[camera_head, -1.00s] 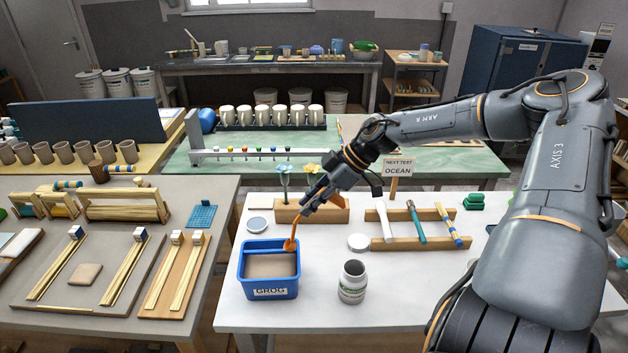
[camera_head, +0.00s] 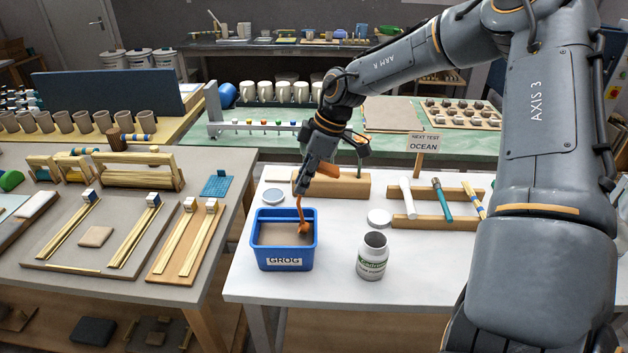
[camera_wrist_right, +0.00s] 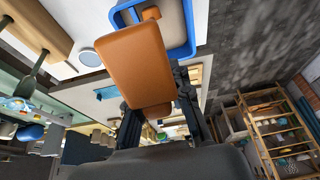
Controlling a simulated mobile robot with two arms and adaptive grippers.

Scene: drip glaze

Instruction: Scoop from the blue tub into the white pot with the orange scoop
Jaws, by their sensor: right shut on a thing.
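The blue tub (camera_head: 285,249), labelled GROG, stands on the white table with a level brownish-grey fill. My right gripper (camera_head: 307,184) is above the tub's back right part, shut on the handle of the orange scoop (camera_head: 302,213). The scoop hangs down with its bowl inside the tub outline, near the fill's right side; I cannot tell whether it touches the fill. In the wrist view the broad orange handle (camera_wrist_right: 138,65) hides much of the blue tub (camera_wrist_right: 181,52). My left gripper is out of view.
A white lid (camera_head: 379,217) lies behind the pot. A wooden rack (camera_head: 432,222) with several tools stands at the right, and a wooden block (camera_head: 345,186) behind the tub. A round lid (camera_head: 273,195) lies behind the tub. The table front is clear.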

